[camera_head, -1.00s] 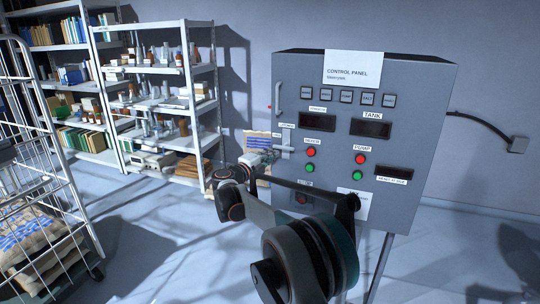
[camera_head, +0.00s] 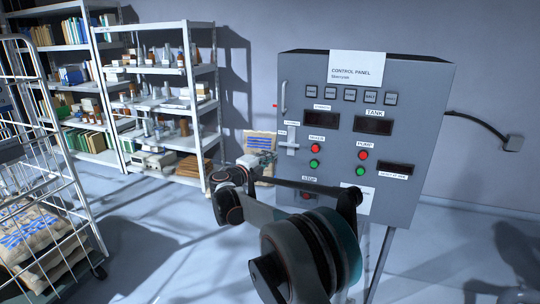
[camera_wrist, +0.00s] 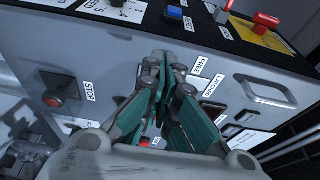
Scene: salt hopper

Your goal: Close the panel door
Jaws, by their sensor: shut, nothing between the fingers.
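The grey control panel (camera_head: 335,215) stands on legs at the right, with a handle (camera_head: 283,98) on the left of its front door. The handle also shows in the wrist view (camera_wrist: 265,92). A pale latch (camera_head: 291,143) sits below it, near FREE and LOCKED labels (camera_wrist: 200,66). The door looks about flush in the head view; a dark strip borders its edge in the wrist view, and I cannot tell whether it is a gap. My gripper (camera_wrist: 163,62) is shut and empty, beside the latch area near the door's left edge. Its fingers hide part of the front there.
A red switch on a yellow plate (camera_wrist: 262,34) and a blue button (camera_wrist: 173,13) are on the panel's side. Metal shelves (camera_head: 160,90) stand behind at left. A wire cart with sacks (camera_head: 45,235) is at far left. The floor between cart and panel is clear.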

